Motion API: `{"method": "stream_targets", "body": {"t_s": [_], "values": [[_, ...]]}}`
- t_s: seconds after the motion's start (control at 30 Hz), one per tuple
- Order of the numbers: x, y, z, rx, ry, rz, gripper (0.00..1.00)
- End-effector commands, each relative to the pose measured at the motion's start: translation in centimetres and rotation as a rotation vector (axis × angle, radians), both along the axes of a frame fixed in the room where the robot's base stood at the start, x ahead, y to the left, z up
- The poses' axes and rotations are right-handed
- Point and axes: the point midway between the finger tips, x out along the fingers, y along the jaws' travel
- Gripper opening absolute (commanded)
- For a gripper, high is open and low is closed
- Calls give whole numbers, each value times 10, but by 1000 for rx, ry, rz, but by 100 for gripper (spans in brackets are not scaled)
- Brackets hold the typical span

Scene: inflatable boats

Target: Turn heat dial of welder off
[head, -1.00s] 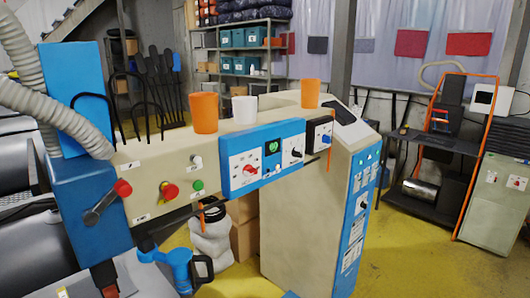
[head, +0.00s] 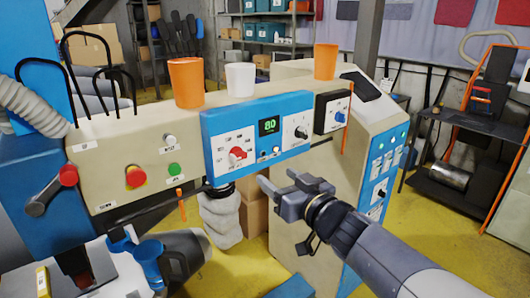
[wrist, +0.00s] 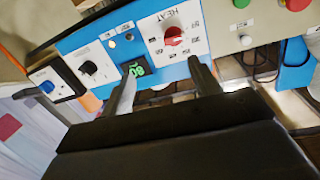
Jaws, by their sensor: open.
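The heat dial (head: 237,154) is a red knob on a white plate in the blue control panel (head: 214,124) of the beige welder. It also shows in the wrist view (wrist: 173,36), under the word HEAT, near the upper middle. A green display (head: 269,126) beside it seems to read 80. My gripper (head: 277,178) is open and empty, below and to the right of the dial in the head view. In the wrist view its two fingers (wrist: 162,78) point toward the panel, apart from the dial. The dial's exact pointer setting is hard to tell.
A black dial (head: 301,132) and a blue dial (head: 340,117) sit to the right. A red stop button (head: 134,176) and green button (head: 174,170) are left. Orange cups (head: 186,83) and a white cup (head: 240,79) stand on top. Open air lies before the panel.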

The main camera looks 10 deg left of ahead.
Motion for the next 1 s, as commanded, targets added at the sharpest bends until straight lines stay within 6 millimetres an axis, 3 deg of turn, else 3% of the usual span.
{"method": "stream_targets", "body": {"t_s": [0.1,0.27,0.7,1.0], "values": [[-7,19,5,13,-23,91,59],[-4,30,6,17,-28,118,59],[43,84,7,16,-27,114,59],[60,104,6,16,-27,112,59]]}}
